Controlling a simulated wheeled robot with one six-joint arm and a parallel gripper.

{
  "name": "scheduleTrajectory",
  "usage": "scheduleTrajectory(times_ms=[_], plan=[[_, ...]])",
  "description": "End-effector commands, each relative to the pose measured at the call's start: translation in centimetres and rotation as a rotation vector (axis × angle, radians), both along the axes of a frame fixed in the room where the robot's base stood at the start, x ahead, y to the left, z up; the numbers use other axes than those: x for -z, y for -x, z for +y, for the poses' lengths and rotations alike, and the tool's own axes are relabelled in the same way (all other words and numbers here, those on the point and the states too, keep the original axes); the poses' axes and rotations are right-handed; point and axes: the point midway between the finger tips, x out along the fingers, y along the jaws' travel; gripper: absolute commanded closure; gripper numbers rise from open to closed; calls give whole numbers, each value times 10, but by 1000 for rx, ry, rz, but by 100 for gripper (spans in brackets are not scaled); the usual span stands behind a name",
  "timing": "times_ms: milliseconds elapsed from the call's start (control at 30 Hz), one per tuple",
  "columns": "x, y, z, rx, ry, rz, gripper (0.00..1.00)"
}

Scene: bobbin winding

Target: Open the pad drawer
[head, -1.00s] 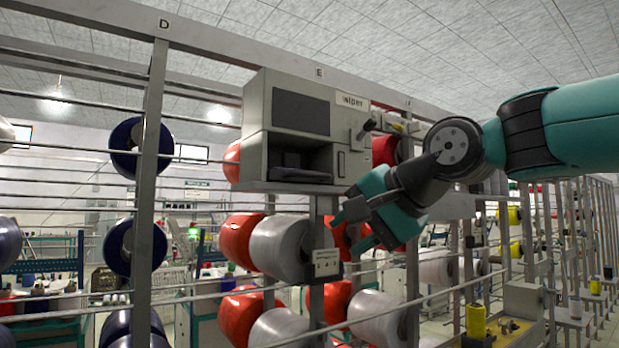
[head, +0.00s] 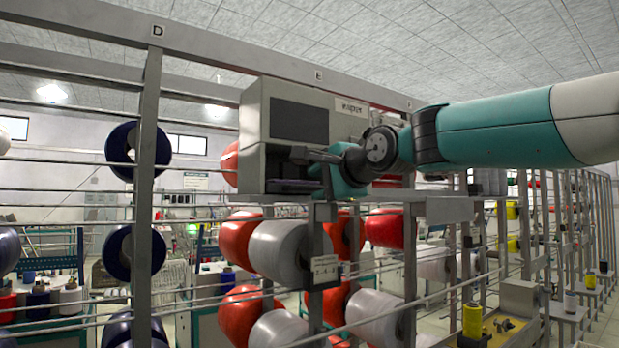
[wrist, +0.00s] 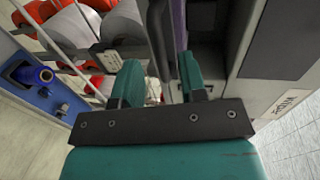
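The grey wiper box (head: 253,125) is mounted on the rack, with a dark panel above and a recess below; a purple strip (head: 290,186) shows along the recess's bottom. In the wrist view the box (wrist: 245,90) fills the right side, and the purple strip (wrist: 178,22) runs down from the top edge. A dark bar (wrist: 158,40), perhaps the drawer's handle, lies beside the strip. My gripper (head: 322,178) is at the box's lower right front. Its fingers (wrist: 158,84) are apart, with the bar's end near the gap; contact cannot be told. How far the drawer stands out is unclear.
Red and grey bobbins (head: 277,250) hang on the rack just below the box. Thin horizontal rails and an upright post (head: 147,170) stand left of it. A yellow spool (head: 473,320) is at the lower right.

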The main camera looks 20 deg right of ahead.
Motion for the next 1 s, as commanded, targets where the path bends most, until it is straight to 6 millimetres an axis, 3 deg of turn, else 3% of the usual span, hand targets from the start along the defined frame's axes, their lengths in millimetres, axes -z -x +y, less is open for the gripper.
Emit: scheduleTrajectory(times_ms=[233,633,800,1000], plan=[[6,-32,11,-1,-1,2,61],[9,-39,13,0,0,0,61],[9,-39,13,0,0,0,100],[9,-38,14,-1,0,0,100]])
